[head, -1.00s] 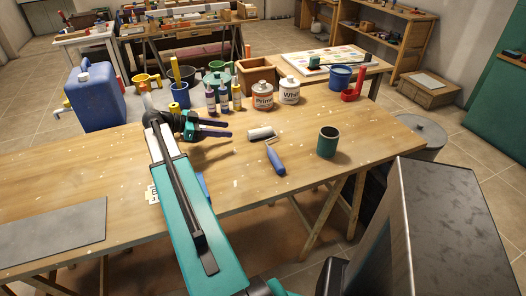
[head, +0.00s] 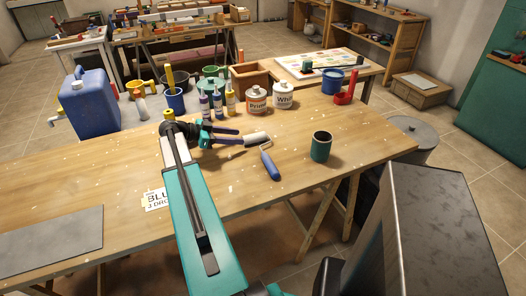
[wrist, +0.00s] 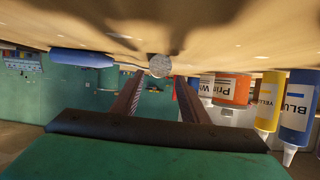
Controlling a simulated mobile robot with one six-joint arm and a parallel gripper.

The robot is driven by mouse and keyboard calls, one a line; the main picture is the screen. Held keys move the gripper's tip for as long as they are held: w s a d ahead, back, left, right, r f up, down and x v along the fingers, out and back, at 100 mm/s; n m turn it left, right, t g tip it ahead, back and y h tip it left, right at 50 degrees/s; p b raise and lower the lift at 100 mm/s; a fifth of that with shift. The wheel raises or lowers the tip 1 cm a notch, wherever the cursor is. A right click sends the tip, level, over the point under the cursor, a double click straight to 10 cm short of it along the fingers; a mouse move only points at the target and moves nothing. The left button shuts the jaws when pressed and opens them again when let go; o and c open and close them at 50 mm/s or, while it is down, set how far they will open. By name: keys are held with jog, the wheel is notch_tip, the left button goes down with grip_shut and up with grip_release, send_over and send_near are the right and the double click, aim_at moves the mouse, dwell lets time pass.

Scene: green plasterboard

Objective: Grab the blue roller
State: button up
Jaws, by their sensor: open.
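The blue roller lies on the wooden table, its blue handle (head: 269,165) pointing toward the front edge and its pale roller head (head: 257,138) toward the back. My gripper (head: 241,137) is open and low over the table, just left of the roller head, fingers pointing right at it. In the wrist view the round end of the roller head (wrist: 160,66) shows between the two fingertips (wrist: 159,76), and the blue handle (wrist: 82,58) lies off to the left. Whether the fingertips reach past the roller's end I cannot tell.
A green cup (head: 321,147) stands right of the roller. Paint bottles (head: 231,103), the primer pot (head: 256,99) and a white pot (head: 283,95) stand behind my gripper. A blue jerrycan (head: 90,103) is at left. A lettered card (head: 157,199) lies beside my arm.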

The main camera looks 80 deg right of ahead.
aim_at(246, 136)
jog(key=shift+x, duration=0.8)
jog(key=shift+s+d+p, duration=0.3)
jog(key=shift+s+p, duration=0.2)
jog(key=shift+p, duration=0.05)
jog(key=p+x, duration=0.1)
jog(key=x, duration=0.1)
jog(key=shift+s+d, duration=0.2)
jog(key=shift+s, duration=0.1)
jog(key=shift+s+d+f+p, duration=0.35)
jog(key=shift+s+f+p, duration=0.05)
jog(key=shift+s, duration=0.1)
